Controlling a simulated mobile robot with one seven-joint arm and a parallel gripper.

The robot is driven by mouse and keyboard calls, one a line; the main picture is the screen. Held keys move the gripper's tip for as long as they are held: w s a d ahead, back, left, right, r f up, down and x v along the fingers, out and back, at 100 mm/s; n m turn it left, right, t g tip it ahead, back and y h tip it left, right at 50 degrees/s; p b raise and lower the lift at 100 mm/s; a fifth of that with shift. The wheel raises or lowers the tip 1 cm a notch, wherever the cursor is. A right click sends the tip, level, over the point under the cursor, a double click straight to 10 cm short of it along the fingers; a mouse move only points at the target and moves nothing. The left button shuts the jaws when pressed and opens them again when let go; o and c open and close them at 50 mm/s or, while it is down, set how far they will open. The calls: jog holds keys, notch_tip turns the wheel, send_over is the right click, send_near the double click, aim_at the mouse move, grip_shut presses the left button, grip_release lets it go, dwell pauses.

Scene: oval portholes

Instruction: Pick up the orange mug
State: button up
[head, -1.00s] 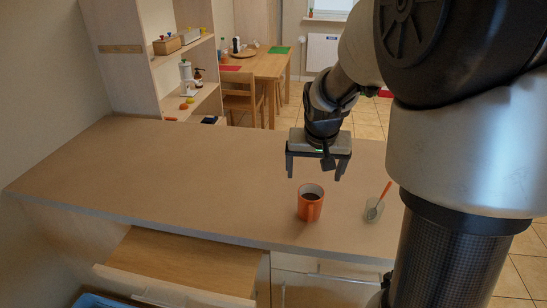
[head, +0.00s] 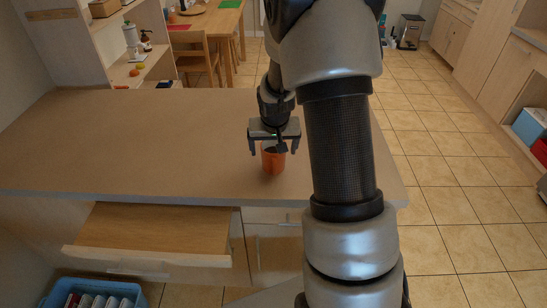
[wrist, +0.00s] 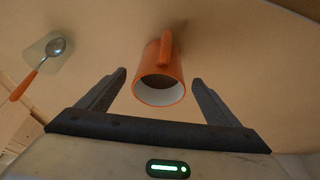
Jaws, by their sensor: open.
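The orange mug (head: 273,162) stands on the counter, its upper part partly hidden behind my gripper in the head view. In the wrist view the mug (wrist: 165,72) shows its white rim and dark inside, with the handle pointing to the top of the picture. My gripper (head: 274,151) is open and empty. In the wrist view my gripper (wrist: 160,78) has one finger to each side of the mug, with gaps on both sides. I cannot tell whether the fingertips reach below the rim.
A spoon with an orange handle (wrist: 26,83) lies on a small pale dish (wrist: 40,50) beside the mug. The wooden counter (head: 120,140) is clear to the left. An open drawer (head: 150,228) juts out below its front edge. A blue crate (head: 60,286) stands below the drawer.

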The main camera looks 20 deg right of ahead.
jog(key=shift+x, duration=1.3)
jog(key=shift+d+r, duration=0.1)
jog(key=c, duration=1.6)
